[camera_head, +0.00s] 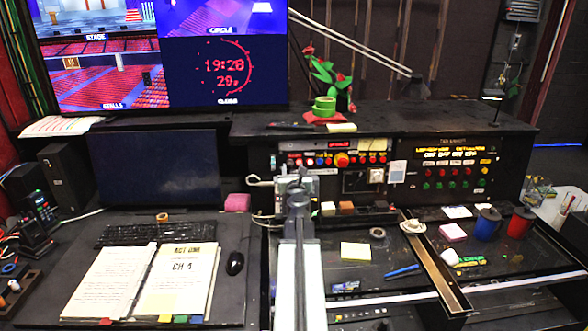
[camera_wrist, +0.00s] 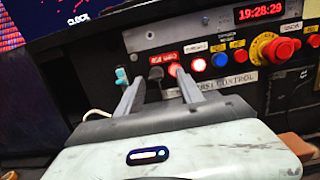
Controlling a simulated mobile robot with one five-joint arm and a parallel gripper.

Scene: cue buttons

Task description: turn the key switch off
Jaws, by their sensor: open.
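A small dark knob (camera_wrist: 156,73), which looks like the key switch, sits on the black control panel (camera_wrist: 235,82) under a red label in the wrist view. I cannot make out its key or which way it is turned. A teal and white piece (camera_wrist: 121,76) is left of it. My gripper (camera_wrist: 157,82) is open, with one finger on each side of the dark knob in the picture and nothing held. I cannot tell whether the fingers touch the panel. In the head view my gripper (camera_head: 294,178) is in front of the panel's left end and hides part of it.
In the head view, a second panel (camera_head: 455,168) stands to the right. Mugs (camera_head: 487,224), tape and notes lie on the desk.

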